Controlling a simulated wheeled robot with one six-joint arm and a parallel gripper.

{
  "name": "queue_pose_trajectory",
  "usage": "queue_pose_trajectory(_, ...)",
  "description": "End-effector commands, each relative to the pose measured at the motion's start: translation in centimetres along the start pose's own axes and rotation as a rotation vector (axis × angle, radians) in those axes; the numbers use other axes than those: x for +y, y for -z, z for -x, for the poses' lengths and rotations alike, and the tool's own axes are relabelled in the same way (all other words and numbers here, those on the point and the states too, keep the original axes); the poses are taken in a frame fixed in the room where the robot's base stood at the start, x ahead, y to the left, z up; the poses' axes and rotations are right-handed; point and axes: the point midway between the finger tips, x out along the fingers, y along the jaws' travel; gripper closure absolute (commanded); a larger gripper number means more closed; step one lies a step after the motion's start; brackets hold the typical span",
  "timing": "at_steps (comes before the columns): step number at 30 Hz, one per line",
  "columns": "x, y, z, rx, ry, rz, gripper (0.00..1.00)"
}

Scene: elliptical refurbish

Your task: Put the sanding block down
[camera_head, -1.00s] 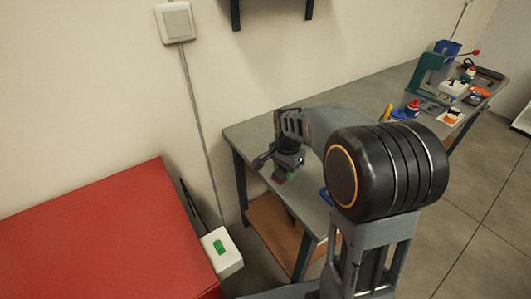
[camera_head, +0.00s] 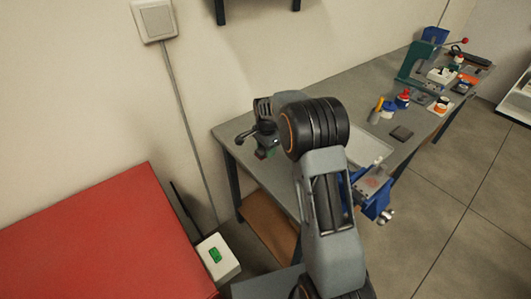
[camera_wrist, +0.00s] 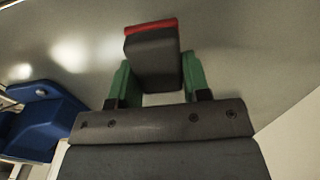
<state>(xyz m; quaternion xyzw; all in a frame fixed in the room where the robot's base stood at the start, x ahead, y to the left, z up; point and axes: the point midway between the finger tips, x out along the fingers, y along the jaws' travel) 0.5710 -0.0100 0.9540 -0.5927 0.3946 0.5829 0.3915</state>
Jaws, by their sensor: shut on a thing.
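The sanding block (camera_wrist: 152,62) is a dark grey block with a red face, seen large in the wrist view. My gripper (camera_wrist: 153,85) is shut on it, with green finger pads on its left and right sides. Below the block is a grey surface, and I cannot tell whether the two touch. In the head view my gripper (camera_head: 264,150) is over the left end of the grey workbench (camera_head: 232,131). The held block is small and mostly hidden there.
A blue vise (camera_head: 376,200) stands at the bench's front edge, beside a pale tray (camera_head: 374,146). A dark flat piece (camera_head: 401,133), a red-capped bottle (camera_head: 402,98) and a green press (camera_head: 412,66) are farther right. A red surface (camera_head: 90,235) is at left.

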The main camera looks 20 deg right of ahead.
Motion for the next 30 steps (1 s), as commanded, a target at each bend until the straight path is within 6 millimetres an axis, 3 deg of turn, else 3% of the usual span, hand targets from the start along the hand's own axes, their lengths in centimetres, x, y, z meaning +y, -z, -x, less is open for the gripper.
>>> queue_pose_trajectory(10, -1.1, 0.5, -1.5, 0.000, 0.000, 0.001, 0.94)
queue_pose_trajectory(18, -1.2, 0.5, -4.4, 0.000, -0.001, 0.001, 0.94)
queue_pose_trajectory(30, -1.2, 0.5, -5.2, 0.000, 0.001, 0.001, 0.94)
